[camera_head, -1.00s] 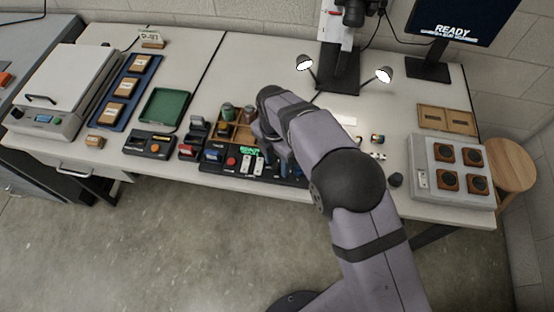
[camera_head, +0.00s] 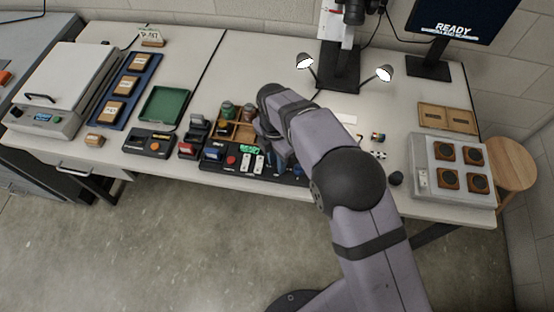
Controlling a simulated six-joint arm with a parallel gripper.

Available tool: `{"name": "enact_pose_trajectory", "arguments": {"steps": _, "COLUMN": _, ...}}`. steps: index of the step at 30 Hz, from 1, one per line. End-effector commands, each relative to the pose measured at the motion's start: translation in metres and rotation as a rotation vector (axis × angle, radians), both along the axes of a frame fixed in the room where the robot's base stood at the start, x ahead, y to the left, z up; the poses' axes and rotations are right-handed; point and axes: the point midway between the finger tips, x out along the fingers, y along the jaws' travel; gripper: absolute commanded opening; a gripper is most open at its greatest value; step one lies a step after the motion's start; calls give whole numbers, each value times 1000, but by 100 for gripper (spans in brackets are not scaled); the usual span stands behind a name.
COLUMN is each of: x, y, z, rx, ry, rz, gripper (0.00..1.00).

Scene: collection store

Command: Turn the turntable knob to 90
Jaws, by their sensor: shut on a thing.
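A long black control panel (camera_head: 233,171) lies along the front edge of the table, with a red button (camera_head: 231,160), white switches (camera_head: 259,164) and a small green display (camera_head: 250,149). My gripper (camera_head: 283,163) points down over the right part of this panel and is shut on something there. My arm hides most of the gripper and what it holds. I cannot make out the turntable knob or its scale; a bit of blue (camera_head: 297,170) shows beside the gripper.
A wooden divided box (camera_head: 238,131) with jars stands just behind the panel. A black box with an orange knob (camera_head: 149,142), a green tray (camera_head: 164,104) and a blue tray (camera_head: 129,88) are to the left.

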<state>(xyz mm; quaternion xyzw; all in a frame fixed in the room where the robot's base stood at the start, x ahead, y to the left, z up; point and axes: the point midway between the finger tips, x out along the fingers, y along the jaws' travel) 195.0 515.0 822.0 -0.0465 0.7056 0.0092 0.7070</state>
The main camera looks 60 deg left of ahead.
Motion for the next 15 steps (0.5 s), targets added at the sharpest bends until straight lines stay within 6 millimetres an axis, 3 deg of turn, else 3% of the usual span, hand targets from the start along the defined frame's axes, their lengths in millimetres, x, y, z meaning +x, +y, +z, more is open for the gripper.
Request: {"name": "enact_pose_trajectory", "arguments": {"steps": 15, "x": 2, "y": 0, "z": 0, "rx": -1, "ry": 0, "rz": -453, "gripper": 2}}
